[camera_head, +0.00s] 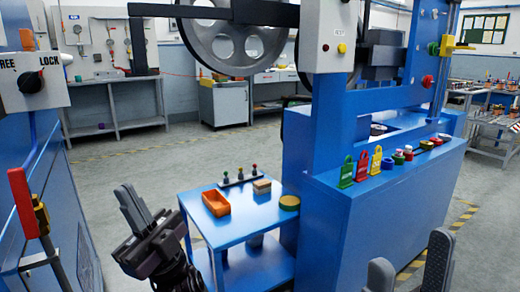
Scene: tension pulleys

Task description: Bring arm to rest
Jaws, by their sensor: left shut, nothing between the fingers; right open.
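My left gripper (132,203) is at the lower left, left of the small blue table (232,226). Its dark fingers are together and point up and to the left, with nothing held. My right gripper (409,268) shows at the bottom right edge. Its two grey fingers stand upright and apart, with an empty gap between them. It is in front of the large blue machine base (335,232). Much of both arms is out of view.
The blue table carries an orange bin (216,203) and small knobs. Colored tags (346,172) stand on the machine's ledge, below large pulleys (228,40). A blue cabinet with a FREE/LOCK switch (35,83) and a red lever (23,203) stands left. Open floor (130,160) lies behind.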

